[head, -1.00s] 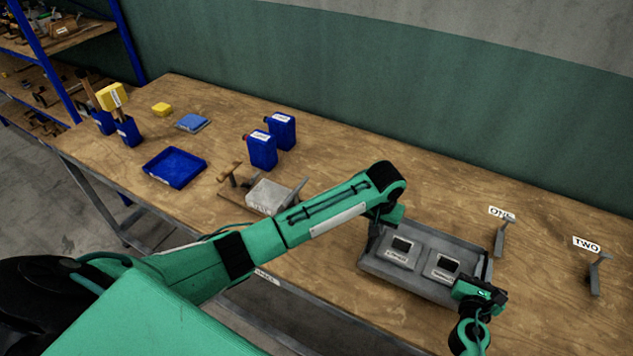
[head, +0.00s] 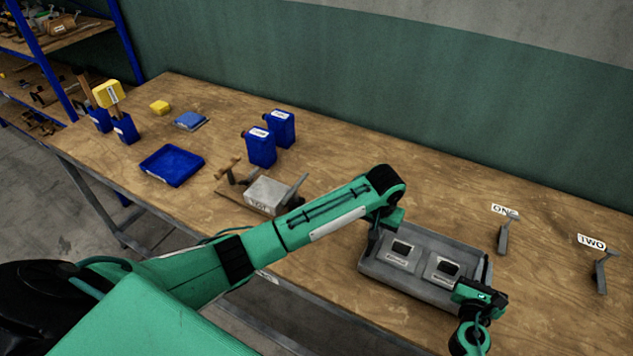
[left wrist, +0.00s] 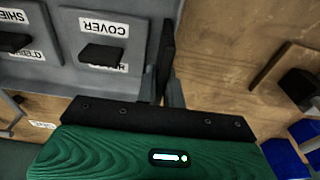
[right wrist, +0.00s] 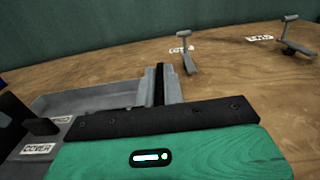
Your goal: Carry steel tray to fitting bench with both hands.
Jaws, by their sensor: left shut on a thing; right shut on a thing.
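The steel tray (head: 405,284) is a shallow grey tray at right centre in the head view. It holds two grey pieces with dark tops, one on the left (head: 387,259) and one on the right (head: 431,276). In the left wrist view their labels read COVER (left wrist: 103,26) and SHIELD (left wrist: 12,17). My left gripper (head: 380,232) is shut on the tray's left end, partly hidden behind its own wrist. My right gripper (head: 480,292) is shut on the tray's right end. The tray looks about level; I cannot tell whether it clears the bench top.
Stands with ONE (head: 503,238) and TWO (head: 602,273) labels are right of the tray. A grey block fixture (head: 267,195), blue bottles (head: 260,148), a blue bin (head: 172,166) and tool holders stand left. Bare wood lies behind the tray.

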